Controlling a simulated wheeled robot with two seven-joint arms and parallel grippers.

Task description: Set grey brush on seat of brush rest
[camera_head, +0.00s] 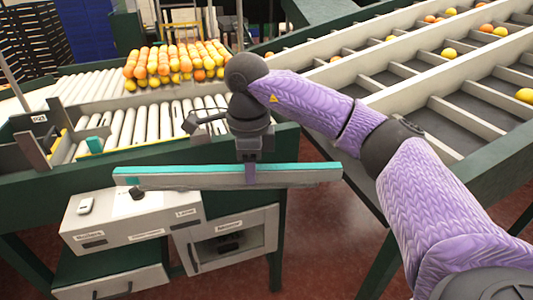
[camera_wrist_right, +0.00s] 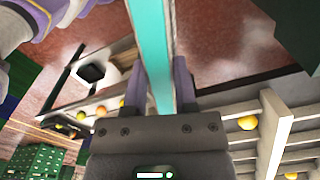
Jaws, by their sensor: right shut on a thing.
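The grey brush is a long bar (camera_head: 190,181) with a teal strip along its top edge. It hangs nearly level in front of the roller conveyor, above the labelled control box. My right gripper (camera_head: 250,172) is shut on it a little right of its middle. In the right wrist view the teal strip of the brush (camera_wrist_right: 152,40) runs up between the two fingers of my right gripper (camera_wrist_right: 160,82). I cannot tell for sure which part is the brush rest; grey brackets (camera_head: 30,150) stand at the conveyor's left side. My left gripper is not in view.
The roller conveyor (camera_head: 125,125) carries a pile of oranges (camera_head: 175,62) at its far end. A slatted sorting table (camera_head: 450,95) with scattered fruit is at the right. The control box (camera_head: 130,220) and a cabinet (camera_head: 228,240) are below the brush.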

